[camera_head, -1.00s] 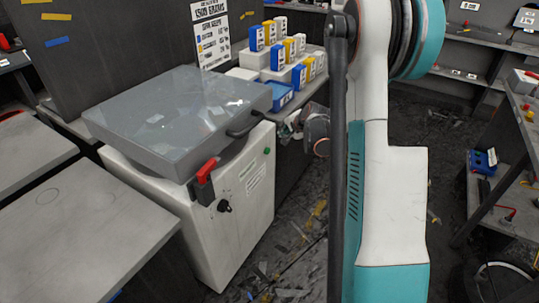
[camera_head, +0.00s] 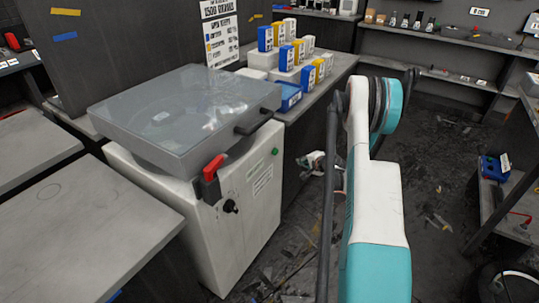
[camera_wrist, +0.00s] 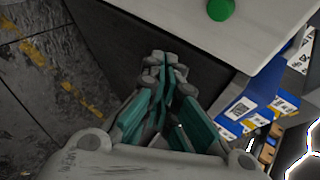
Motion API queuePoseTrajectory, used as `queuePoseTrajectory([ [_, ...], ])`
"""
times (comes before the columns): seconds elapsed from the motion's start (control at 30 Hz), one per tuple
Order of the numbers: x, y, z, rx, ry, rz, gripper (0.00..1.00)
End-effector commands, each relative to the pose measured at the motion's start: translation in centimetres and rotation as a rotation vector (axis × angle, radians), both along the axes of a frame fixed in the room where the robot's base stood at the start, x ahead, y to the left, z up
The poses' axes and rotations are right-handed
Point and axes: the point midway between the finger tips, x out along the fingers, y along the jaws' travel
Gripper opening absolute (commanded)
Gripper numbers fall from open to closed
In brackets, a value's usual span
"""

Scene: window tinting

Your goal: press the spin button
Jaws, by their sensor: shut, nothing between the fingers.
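The round green button (camera_head: 275,151) is on the upper right of the white machine's front panel (camera_head: 235,235). It also shows at the top edge of the wrist view (camera_wrist: 221,9), above and to the right of my fingertips. My gripper (camera_wrist: 165,68) is shut and empty, apart from the button. In the head view my gripper (camera_head: 313,162) is small, to the right of the machine and slightly lower than the button. The machine's clear grey lid (camera_head: 185,115) is down, with a red latch (camera_head: 211,170) and a black knob (camera_head: 230,206) at the front.
A counter behind the machine holds several blue, yellow and white boxes (camera_head: 290,55). Grey tables (camera_head: 80,225) stand to the left. A shelf with a blue item (camera_head: 490,168) is at the right. The dark floor (camera_head: 430,190) has scattered scraps.

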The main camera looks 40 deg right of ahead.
Motion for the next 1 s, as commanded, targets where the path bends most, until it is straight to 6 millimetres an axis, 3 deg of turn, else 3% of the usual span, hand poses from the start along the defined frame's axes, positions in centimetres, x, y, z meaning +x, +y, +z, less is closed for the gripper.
queuePoseTrajectory([
  [0.47,0.6,0.3,0.0,-0.002,0.001,0.002,0.0],
  [1.0,6.6,2.8,0.0,-0.001,0.0,0.002,0.0],
])
